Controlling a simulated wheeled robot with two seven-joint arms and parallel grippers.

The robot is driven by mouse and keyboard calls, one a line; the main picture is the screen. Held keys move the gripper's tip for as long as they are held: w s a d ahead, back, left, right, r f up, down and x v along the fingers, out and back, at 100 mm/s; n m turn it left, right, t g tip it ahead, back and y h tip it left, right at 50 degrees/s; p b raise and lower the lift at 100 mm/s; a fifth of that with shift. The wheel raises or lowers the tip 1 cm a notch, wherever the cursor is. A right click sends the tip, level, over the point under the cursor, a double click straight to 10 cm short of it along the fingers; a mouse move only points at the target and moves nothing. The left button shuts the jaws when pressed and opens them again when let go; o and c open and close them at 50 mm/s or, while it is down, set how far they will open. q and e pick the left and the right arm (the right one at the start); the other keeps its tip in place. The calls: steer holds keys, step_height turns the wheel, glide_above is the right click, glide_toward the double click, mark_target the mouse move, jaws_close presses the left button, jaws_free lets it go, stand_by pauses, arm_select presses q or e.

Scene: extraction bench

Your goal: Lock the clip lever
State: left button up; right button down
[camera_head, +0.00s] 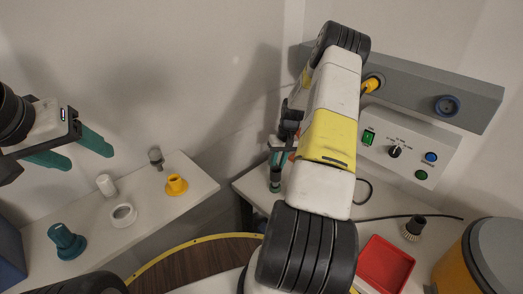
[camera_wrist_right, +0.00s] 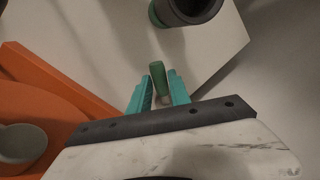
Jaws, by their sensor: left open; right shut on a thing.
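In the right wrist view, a green rounded bar (camera_wrist_right: 157,70) stands between the teal fingers of my right gripper (camera_wrist_right: 160,82), which is shut on it. I cannot tell for certain whether this bar is the clip lever. In the head view, my right arm hides most of this spot; part of the right gripper (camera_head: 281,152) shows beside the arm, above the bench. My left gripper (camera_head: 91,160) is open and empty, with its teal fingers apart, above the left shelf.
The left shelf (camera_head: 190,205) holds a yellow funnel-like part (camera_head: 176,185), a white ring (camera_head: 124,216) and a teal part (camera_head: 66,242). A red tray (camera_head: 385,264) and a dark brush-like part (camera_head: 413,228) lie on the right bench. A control box (camera_head: 409,146) stands behind.

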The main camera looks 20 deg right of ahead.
stand_by(0.4)
steer(key=a+m, duration=0.1)
steer(key=m, duration=0.2)
steer(key=shift+w+a+t, duration=0.2)
steer(key=shift+a+t, duration=0.1)
steer(key=shift+a, duration=0.05)
steer(key=m, duration=0.1)
steer(key=a+m, duration=0.1)
steer(key=m, duration=0.1)
steer(key=shift+w+a+t, duration=0.1)
steer(key=shift+w+t, duration=0.2)
steer(key=m, duration=0.1)
steer(key=w+a+m+h, duration=0.1)
steer(key=m, duration=0.1)
steer(key=shift+a, duration=0.15)
steer(key=shift+w+a+m+t, duration=0.2)
steer(key=shift+w+m, duration=0.15)
steer(key=shift+m, duration=0.4)
steer(key=shift+w+a+m+t, duration=0.15)
steer(key=shift+w+m, duration=0.15)
steer(key=shift+m, duration=0.45)
steer(key=c, duration=1.2)
jaws_free()
steer(key=shift+c, duration=0.2)
steer(key=v, duration=0.7)
steer(key=shift+r, duration=0.45)
